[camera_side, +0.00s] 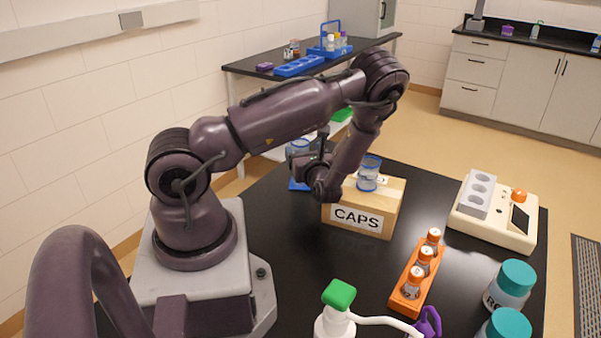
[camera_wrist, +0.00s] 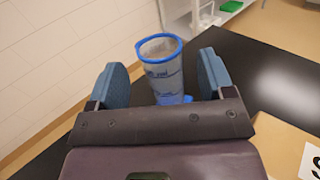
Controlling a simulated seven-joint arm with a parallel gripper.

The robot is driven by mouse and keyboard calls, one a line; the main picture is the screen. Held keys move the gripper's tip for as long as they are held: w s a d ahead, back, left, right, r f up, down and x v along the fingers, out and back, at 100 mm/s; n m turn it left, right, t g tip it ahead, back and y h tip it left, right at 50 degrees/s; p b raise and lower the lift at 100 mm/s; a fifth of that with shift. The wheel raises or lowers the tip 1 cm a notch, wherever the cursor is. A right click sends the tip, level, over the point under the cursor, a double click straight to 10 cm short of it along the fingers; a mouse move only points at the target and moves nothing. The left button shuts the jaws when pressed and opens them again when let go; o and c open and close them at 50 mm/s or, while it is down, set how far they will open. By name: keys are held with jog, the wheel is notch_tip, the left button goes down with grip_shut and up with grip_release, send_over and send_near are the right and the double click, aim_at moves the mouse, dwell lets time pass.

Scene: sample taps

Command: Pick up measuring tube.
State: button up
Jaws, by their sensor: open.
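The measuring tube (camera_wrist: 163,72) is clear with a blue rim and blue markings. In the wrist view it stands upright just ahead of my gripper (camera_wrist: 157,88), in line with the gap between the two blue finger pads. My gripper is open, and the palm hides the lower part of the tube. In the side view the tube (camera_side: 297,148) stands on a blue foot at the table's far left edge, partly hidden by my gripper (camera_side: 305,162).
A cardboard box marked CAPS (camera_side: 382,222) stands right of my gripper, with a blue-rimmed clear vessel (camera_side: 368,174) on it. An orange rack (camera_side: 408,300) of capped vials, a beige device (camera_side: 505,232) and teal-lidded jars (camera_side: 512,285) are farther right.

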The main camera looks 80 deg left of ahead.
jog(key=shift+s+a, duration=0.15)
jog(key=shift+a, duration=1.8)
jog(key=c, duration=1.2)
jog(key=shift+r, duration=0.1)
